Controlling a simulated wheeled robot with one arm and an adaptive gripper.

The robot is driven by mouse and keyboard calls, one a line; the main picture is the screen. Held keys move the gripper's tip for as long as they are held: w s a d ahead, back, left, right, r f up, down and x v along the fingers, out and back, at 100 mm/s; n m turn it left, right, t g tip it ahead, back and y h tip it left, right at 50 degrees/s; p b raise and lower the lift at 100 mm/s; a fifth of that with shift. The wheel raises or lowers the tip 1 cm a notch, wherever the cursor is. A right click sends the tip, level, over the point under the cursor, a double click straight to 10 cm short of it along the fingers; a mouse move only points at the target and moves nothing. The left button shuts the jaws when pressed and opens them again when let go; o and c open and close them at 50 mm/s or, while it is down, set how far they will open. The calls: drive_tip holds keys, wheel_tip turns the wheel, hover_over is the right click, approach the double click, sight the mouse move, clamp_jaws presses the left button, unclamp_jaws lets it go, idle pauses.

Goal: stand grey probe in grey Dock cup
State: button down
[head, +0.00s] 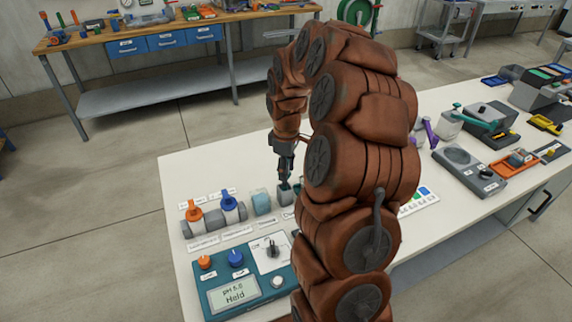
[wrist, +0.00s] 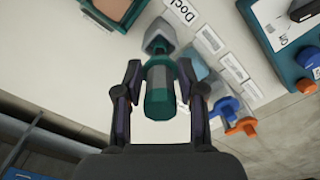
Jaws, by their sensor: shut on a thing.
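My gripper (head: 284,178) points down over the left part of the white bench. In the wrist view my gripper (wrist: 160,75) is shut on the probe (wrist: 158,95), whose visible body is dark teal-green rather than grey. A grey cup (wrist: 161,33) stands by the label reading "Dock" and lies directly beyond the probe's far end. The same grey cup (head: 284,197) shows just under my gripper in the head view. The probe's tip is hidden, so I cannot tell whether it is inside the cup or above it.
A pale teal block (head: 261,202) stands close left of the cup. Orange-capped (head: 193,212) and blue-capped (head: 229,206) probes stand further left in grey holders. A teal control panel (head: 235,285) lies in front. My arm hides the bench's middle.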

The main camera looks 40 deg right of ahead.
drive_tip(key=shift+f+b, duration=1)
drive_tip(key=shift+f, duration=1.3)
drive_tip(key=c, duration=0.6)
unclamp_jaws()
drive_tip(key=shift+r, duration=0.1)
drive_tip(key=shift+r+p, duration=0.6)
drive_tip(key=shift+r, duration=2.8)
